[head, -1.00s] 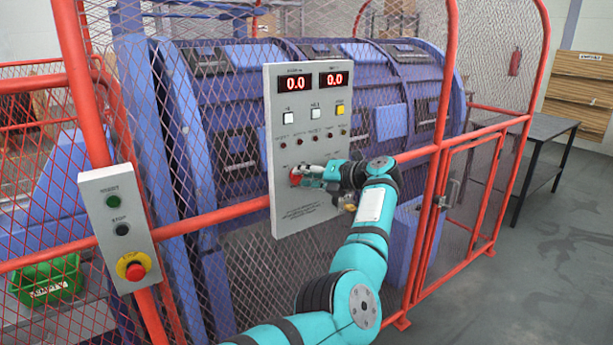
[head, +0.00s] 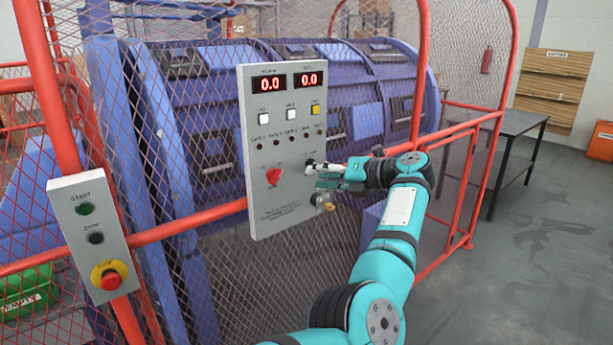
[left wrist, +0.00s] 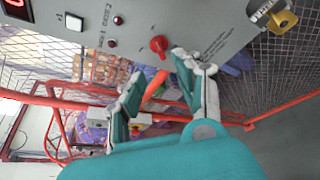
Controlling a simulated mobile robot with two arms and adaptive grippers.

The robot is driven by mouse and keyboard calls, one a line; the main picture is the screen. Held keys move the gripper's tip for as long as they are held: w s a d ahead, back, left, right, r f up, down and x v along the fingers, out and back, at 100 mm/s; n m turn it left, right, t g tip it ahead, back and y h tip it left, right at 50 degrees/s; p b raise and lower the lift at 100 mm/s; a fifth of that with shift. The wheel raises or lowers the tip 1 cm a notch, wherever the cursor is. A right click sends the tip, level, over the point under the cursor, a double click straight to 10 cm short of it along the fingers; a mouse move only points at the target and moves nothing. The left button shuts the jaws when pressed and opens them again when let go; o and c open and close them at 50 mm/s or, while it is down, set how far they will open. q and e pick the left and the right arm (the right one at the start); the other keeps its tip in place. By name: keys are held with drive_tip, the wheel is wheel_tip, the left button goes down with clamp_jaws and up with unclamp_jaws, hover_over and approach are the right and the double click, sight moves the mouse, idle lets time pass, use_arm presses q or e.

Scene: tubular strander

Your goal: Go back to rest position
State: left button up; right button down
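My left gripper (head: 314,173) is in front of the right edge of the grey control panel (head: 290,205), to the right of the red knob (head: 273,176). In the left wrist view its two fingers (left wrist: 150,78) are spread apart with nothing held between them. The red knob (left wrist: 159,44) shows just beyond the fingertips there, apart from them. A brass-coloured key switch (head: 322,201) sits low on the panel, below the gripper. My right gripper is not in view.
A red mesh fence (head: 205,214) encloses the blue machine (head: 270,110). A start/stop box (head: 94,235) hangs on the fence at the left. A dark table (head: 512,125) stands at the right, with open grey floor (head: 530,250) in front.

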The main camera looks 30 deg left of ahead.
use_arm(q)
drive_tip(key=shift+d+r, duration=0.1)
drive_tip(key=shift+d, duration=0.15)
idle(0.3)
